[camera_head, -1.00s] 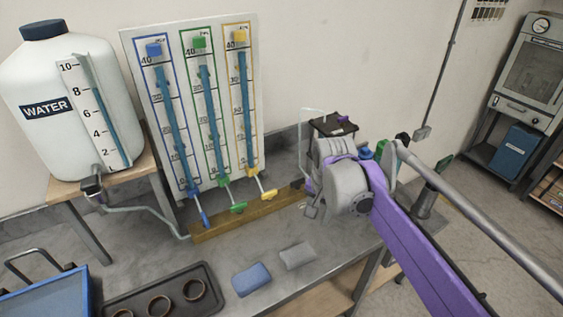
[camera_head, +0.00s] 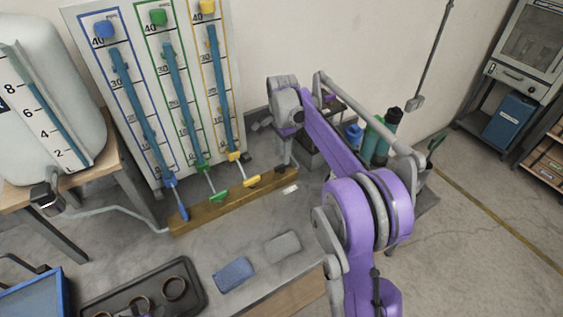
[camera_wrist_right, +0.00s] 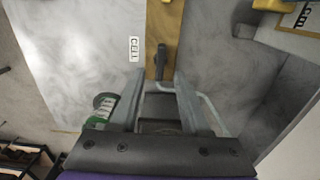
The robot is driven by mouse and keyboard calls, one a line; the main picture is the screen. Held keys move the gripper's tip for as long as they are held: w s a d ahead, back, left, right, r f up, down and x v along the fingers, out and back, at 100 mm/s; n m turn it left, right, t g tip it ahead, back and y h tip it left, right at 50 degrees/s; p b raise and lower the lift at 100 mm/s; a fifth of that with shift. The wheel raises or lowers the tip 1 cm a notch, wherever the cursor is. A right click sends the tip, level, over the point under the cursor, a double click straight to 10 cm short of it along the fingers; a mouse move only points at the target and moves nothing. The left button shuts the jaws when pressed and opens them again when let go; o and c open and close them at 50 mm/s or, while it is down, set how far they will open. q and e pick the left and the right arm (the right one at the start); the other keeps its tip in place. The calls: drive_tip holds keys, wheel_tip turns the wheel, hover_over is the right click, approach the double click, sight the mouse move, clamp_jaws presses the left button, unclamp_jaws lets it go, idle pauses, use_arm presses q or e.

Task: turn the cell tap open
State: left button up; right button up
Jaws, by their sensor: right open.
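The cell tap is a dark grey lever (camera_wrist_right: 162,55) on the wooden rail in the right wrist view. A small white label reading CELL (camera_wrist_right: 133,48) lies beside it; this label also shows in the head view (camera_head: 290,189). My right gripper (camera_wrist_right: 160,82) is open, with its two fingers pointing toward the rail and the lever's near end between or just beyond the tips. I cannot tell whether they touch. In the head view the right gripper (camera_head: 284,150) hangs over the rail's right end, and its fingers are hard to make out. My left gripper is not in view.
The wooden rail (camera_head: 215,212) carries blue (camera_head: 178,205), green (camera_head: 217,195) and yellow (camera_head: 250,181) taps below the tube board (camera_head: 160,100). A white water tank (camera_head: 45,110) stands left. Blue (camera_head: 234,274) and grey (camera_head: 283,246) pads and a dark tray (camera_head: 195,285) lie in front.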

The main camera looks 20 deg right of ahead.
sight(282, 165)
drive_tip(key=shift+f, duration=2.2)
drive_tip(key=shift+c, duration=0.3)
clamp_jaws()
